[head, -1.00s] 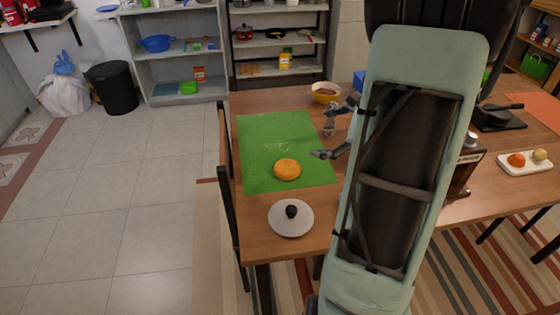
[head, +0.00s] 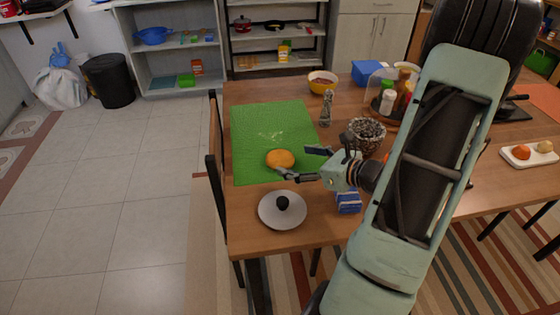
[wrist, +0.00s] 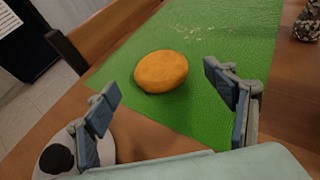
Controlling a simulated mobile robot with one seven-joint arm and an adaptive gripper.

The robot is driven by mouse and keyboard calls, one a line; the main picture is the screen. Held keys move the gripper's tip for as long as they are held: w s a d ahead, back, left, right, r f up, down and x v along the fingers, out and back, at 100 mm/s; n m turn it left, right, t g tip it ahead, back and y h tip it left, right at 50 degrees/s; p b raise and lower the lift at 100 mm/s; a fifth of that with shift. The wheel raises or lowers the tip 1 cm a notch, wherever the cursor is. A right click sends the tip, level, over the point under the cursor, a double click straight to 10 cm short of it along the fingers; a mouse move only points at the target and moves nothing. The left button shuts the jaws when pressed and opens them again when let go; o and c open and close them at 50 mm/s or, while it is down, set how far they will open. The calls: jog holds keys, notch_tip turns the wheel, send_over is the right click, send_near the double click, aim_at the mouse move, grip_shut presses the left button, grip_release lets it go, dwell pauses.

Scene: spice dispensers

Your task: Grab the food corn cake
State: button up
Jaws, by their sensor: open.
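The corn cake (head: 280,159) is a round, flat orange-yellow patty lying on the green mat (head: 262,124) on the wooden table. In the wrist view the corn cake (wrist: 161,71) lies ahead of my gripper (wrist: 172,102), roughly between the lines of the two fingers. In the head view my gripper (head: 297,163) is just right of the cake, with its fingers spread toward it. The gripper is open and empty, and the cake is apart from the fingers in the wrist view.
A round lid with a dark knob (head: 282,210) lies in front of the mat, close to the near finger. A glass shaker (head: 326,108), a patterned pot (head: 366,136) and a yellow bowl (head: 322,82) stand to the right and behind. A blue box (head: 348,201) is under my wrist.

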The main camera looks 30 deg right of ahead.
aim_at(282, 158)
jog(key=shift+b+x, duration=0.55)
jog(key=shift+x, duration=2.2)
jog(key=shift+f, duration=0.1)
jog(key=c, duration=1.3)
jog(key=shift+o, duration=0.2)
